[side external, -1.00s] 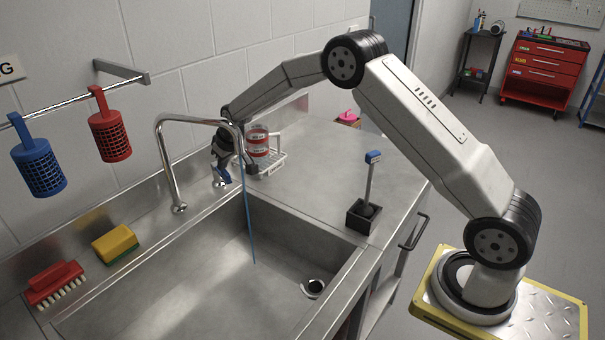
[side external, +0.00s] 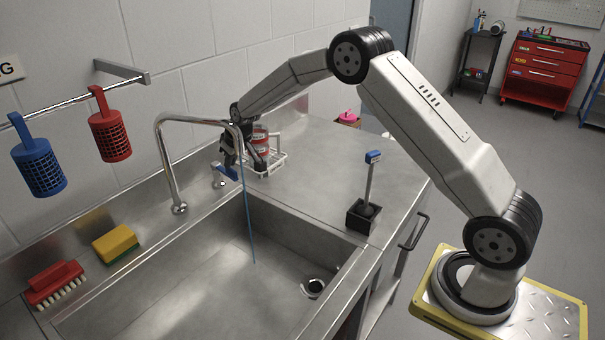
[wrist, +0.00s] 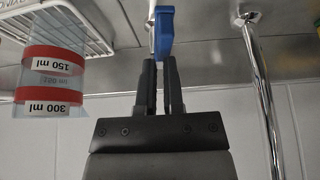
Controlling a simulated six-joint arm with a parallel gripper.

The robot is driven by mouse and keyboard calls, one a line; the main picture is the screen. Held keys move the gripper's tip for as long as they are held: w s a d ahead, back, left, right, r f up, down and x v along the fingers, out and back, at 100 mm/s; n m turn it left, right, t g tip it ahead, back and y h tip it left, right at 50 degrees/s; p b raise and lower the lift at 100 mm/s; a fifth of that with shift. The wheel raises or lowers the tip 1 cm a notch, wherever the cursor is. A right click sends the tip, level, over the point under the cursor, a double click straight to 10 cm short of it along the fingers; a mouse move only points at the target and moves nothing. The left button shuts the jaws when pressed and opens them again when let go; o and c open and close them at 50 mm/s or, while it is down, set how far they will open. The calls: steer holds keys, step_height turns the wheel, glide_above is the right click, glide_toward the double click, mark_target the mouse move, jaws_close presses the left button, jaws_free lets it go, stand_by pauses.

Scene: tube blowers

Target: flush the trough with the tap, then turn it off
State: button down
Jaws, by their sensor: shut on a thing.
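The tap's curved chrome spout (side external: 163,160) rises behind the trough (side external: 210,290) and arches over it. A thin blue stream of water (side external: 249,215) falls from the spout into the trough. The blue tap lever (side external: 228,172) shows beside the tap base, partly hidden by my gripper (side external: 234,160). In the wrist view, the lever (wrist: 165,30) stands between the fingertips of my gripper (wrist: 159,65), which is shut on it.
A red-banded beaker (wrist: 52,62) sits in a white wire rack (side external: 270,162) close beside my gripper. A brush in a black holder (side external: 361,217) stands on the counter. A yellow sponge (side external: 115,244) and red brush (side external: 54,282) lie on the left ledge.

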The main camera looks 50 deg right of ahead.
steer(key=s+f, duration=0.1)
steer(key=f, duration=0.1)
steer(key=shift+s+d+f+g, duration=0.15)
steer(key=shift+s+f+g, duration=0.15)
steer(key=shift+s+g, duration=0.1)
steer(key=shift+d, duration=0.55)
steer(key=shift+a, duration=0.1)
steer(key=shift+w+a, duration=0.1)
steer(key=shift+a, duration=0.7)
steer(key=shift+r, duration=0.1)
steer(key=shift+w+d+r, duration=0.1)
steer(key=shift+w+r, duration=0.05)
steer(key=shift+r, duration=1.7)
steer(key=shift+w+r, duration=0.1)
steer(key=shift+r, duration=1.75)
